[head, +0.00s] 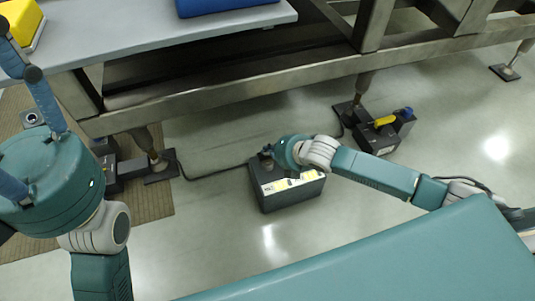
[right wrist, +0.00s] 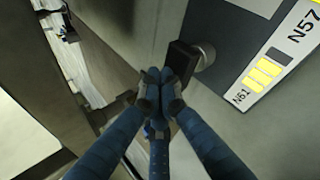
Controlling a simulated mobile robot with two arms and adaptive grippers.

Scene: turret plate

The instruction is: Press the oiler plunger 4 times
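A dark box (head: 290,197) with a white and yellow label strip stands on the floor in the middle of the head view. My right gripper (head: 268,152) is at the box's far left top corner. In the right wrist view its blue fingers (right wrist: 160,82) are drawn together, with nothing clearly held between them. A black block (right wrist: 183,58) beside a round metal part (right wrist: 205,56) is right behind the fingertips; I cannot tell whether this is the oiler plunger or whether they touch.
A label strip marked N51 and N57 (right wrist: 270,65) lies right of the fingers. A grey table (head: 150,40) on a metal frame bears a blue item (head: 225,6) and a yellow item (head: 20,22). Another dark unit (head: 380,135) and a cable (head: 215,172) lie on the floor.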

